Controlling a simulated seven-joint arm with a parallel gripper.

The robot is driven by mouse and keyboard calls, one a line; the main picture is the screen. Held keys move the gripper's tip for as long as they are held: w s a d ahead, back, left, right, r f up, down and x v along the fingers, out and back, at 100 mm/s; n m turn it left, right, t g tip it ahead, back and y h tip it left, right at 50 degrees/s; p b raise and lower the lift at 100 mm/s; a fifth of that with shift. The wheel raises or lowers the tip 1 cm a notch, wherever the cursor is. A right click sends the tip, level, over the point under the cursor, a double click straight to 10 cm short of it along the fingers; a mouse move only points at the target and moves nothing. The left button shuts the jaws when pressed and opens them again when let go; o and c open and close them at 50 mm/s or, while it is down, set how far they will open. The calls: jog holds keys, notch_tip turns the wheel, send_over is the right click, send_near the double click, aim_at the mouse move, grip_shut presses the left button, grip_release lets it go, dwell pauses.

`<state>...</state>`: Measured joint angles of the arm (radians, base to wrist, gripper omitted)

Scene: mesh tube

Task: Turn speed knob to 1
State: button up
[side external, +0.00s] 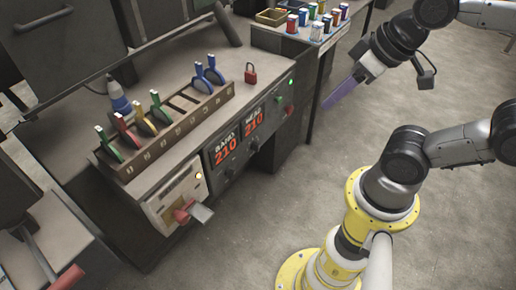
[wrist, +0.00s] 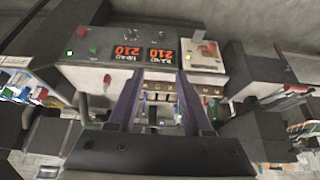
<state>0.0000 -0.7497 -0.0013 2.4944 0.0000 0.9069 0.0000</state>
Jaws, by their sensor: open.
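The dark control panel on the bench front carries two red displays (side external: 226,150), both appearing to read 210. Small dark knobs sit below the displays in the side view, one of them a knob (side external: 254,146) under the right display. In the wrist view the panel is upside down, with displays (wrist: 127,56) and small knobs (wrist: 131,36) above them. I cannot read which knob is speed, or its setting. My gripper (side external: 328,106) is in the air right of the panel, well apart from it. In the wrist view its purple fingers (wrist: 160,72) are spread and empty.
A rack (side external: 180,125) of colored-handled tools and a red padlock (side external: 251,74) stand on the bench. Open floor lies before the panel.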

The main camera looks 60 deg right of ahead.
aim_at(259, 148)
notch_tip(259, 148, up, 5)
jog(key=w+d+m+t+h, duration=0.1)
jog(key=w+d+t+h, duration=0.6)
jog(key=w+d, duration=0.95)
jog(key=s+a+f+t+y, duration=0.25)
jog(key=s+t+y, duration=0.2)
jog(key=y, duration=0.25)
notch_tip(259, 148, down, 49)
jog(key=w+n, duration=0.1)
jog(key=w, duration=0.1)
jog(key=shift+t, duration=0.45)
jog(key=w, duration=1.2)
jog(key=shift+w, duration=0.4)
